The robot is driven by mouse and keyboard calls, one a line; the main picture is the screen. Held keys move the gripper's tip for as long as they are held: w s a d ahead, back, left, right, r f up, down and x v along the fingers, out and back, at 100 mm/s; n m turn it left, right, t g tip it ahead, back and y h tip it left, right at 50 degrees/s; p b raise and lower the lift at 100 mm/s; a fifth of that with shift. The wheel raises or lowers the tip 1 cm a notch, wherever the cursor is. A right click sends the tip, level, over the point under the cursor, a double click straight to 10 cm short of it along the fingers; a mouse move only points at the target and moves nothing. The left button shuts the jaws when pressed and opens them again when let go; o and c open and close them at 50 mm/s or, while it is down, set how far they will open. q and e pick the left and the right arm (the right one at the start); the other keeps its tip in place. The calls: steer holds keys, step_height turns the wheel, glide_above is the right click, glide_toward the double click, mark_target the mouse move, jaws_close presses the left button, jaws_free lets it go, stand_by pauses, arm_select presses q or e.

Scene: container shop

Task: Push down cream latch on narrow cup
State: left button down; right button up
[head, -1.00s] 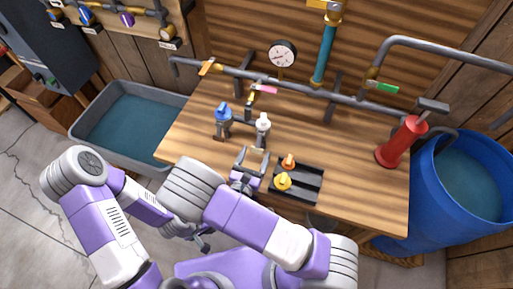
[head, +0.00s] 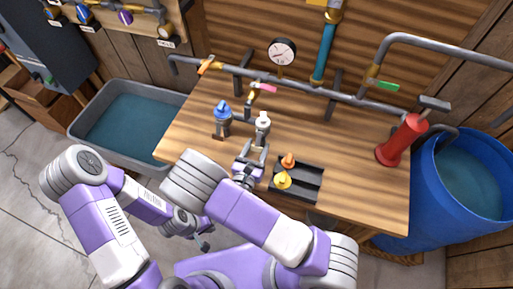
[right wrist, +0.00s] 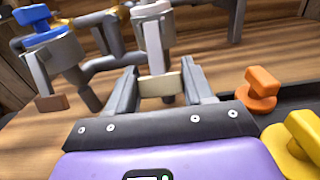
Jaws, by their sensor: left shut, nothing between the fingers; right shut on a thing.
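The narrow cup (head: 262,132) is a slim grey fitting with a white top, standing on the wooden bench; it also shows upright in the right wrist view (right wrist: 153,45). Its cream latch (right wrist: 160,86) is a small block low at the cup's front. My right gripper (head: 256,150) is in front of the cup, with its fingers on either side of the latch, shut on it (right wrist: 160,82). My left gripper (head: 201,243) is shut and empty, low beside the bench's front edge and far from the cup.
A wider grey cup with a blue top (head: 222,112) and brown latch (right wrist: 51,103) stands just left. A dark tray (head: 310,180) with orange (head: 288,160) and yellow (head: 283,180) plugs is close right. A grey pipe (head: 300,93) runs behind. A red pump (head: 400,140) stands far right.

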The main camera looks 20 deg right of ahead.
steer(key=shift+w+d+f+t+h+b, duration=0.25)
steer(key=shift+f+t+b, duration=0.25)
steer(key=shift+b, duration=0.4)
steer(key=shift+w+r+t+h+b, duration=0.15)
steer(key=shift+t+h+b, duration=0.3)
steer(key=shift+t+b, duration=0.1)
steer(key=o, duration=1)
steer(key=shift+c, duration=0.2)
steer(key=v, duration=0.7)
steer(key=shift+s+a+p, duration=0.15)
steer(key=shift+s+p, duration=0.1)
steer(key=shift+p, duration=0.1)
